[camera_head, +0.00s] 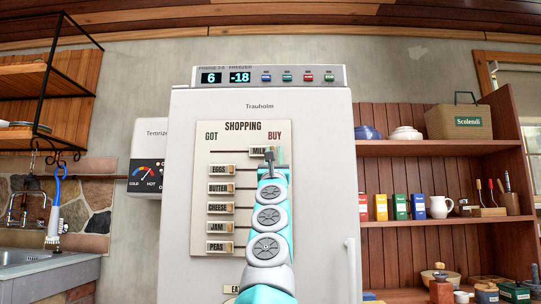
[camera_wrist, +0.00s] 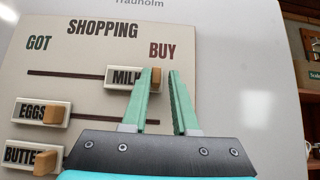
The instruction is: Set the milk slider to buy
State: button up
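The milk slider (camera_head: 258,152) is a white plate marked MILK on the top track of the shopping board (camera_head: 202,215). It sits at the right, below the word BUY, with bare track to its left. In the wrist view the milk slider (camera_wrist: 121,77) has a tan knob (camera_wrist: 158,80) at its right end. My gripper (camera_wrist: 161,72) has two green fingers, parted by a narrow gap. The knob shows between the fingertips, with a gap to the right finger. The left finger overlaps the plate's right part. In the head view my arm hides the fingertips (camera_head: 270,155) partly.
The eggs (camera_head: 220,170), butter (camera_head: 218,188), cheese (camera_head: 218,208), jam (camera_head: 219,227) and peas (camera_head: 217,246) sliders sit at the left, GOT side, below milk. The board is on a white fridge (camera_head: 325,215). Shelves (camera_head: 440,148) stand to the right.

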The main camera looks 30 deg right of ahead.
jog(key=o, duration=0.3)
jog(key=shift+f, duration=0.1)
jog(key=b+v, duration=0.7)
jog(key=b, duration=0.1)
jog(key=shift+s+f, duration=0.2)
jog(key=shift+s, duration=0.05)
jog(key=shift+a, duration=0.1)
dwell(0.6)
